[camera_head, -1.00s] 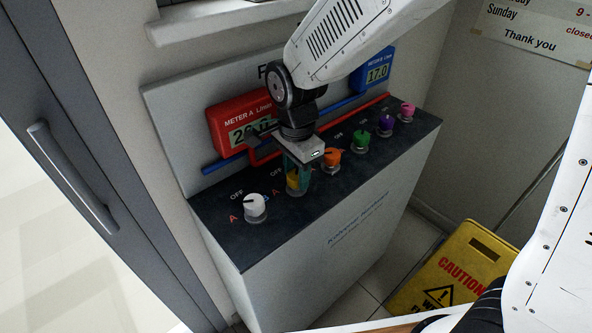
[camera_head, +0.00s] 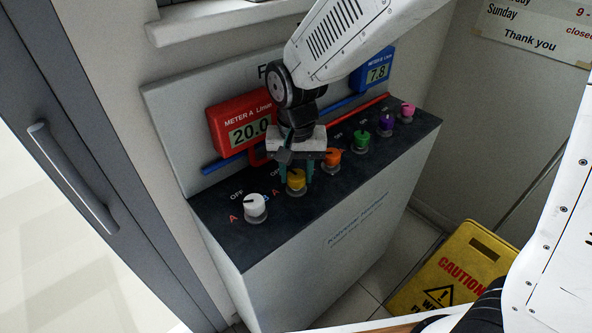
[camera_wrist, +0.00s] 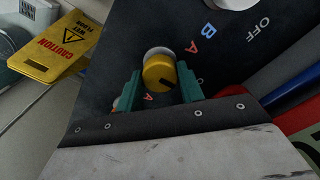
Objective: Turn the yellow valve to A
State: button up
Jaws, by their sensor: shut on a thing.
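The yellow valve (camera_head: 296,183) is the second knob from the left on the dark panel top. My gripper (camera_head: 296,182) is over it from above, with green fingers down on both sides of the knob. In the wrist view, the yellow knob (camera_wrist: 158,74) sits between the two green fingers (camera_wrist: 159,88), which are shut on it. Its dark pointer mark faces right and slightly up there, toward the right finger. The red letter A (camera_wrist: 193,47) is up and right of the knob. The valve's OFF label is mostly hidden by the finger.
White (camera_head: 255,207), orange (camera_head: 332,158), green (camera_head: 361,140), purple (camera_head: 386,123) and pink (camera_head: 407,111) knobs stand in the same row. The red meter A (camera_head: 241,124) reads 20.0; the blue meter B (camera_head: 372,72) reads 7.8. A yellow caution sign (camera_head: 452,270) stands at right.

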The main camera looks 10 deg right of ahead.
aim_at(296, 175)
jog(key=n, duration=0.5)
jog(key=shift+n, duration=0.3)
jog(key=n, duration=0.5)
jog(key=shift+n, duration=0.4)
jog(key=o, duration=1)
notch_tip(296, 175, up, 8)
jog(key=shift+f, duration=0.1)
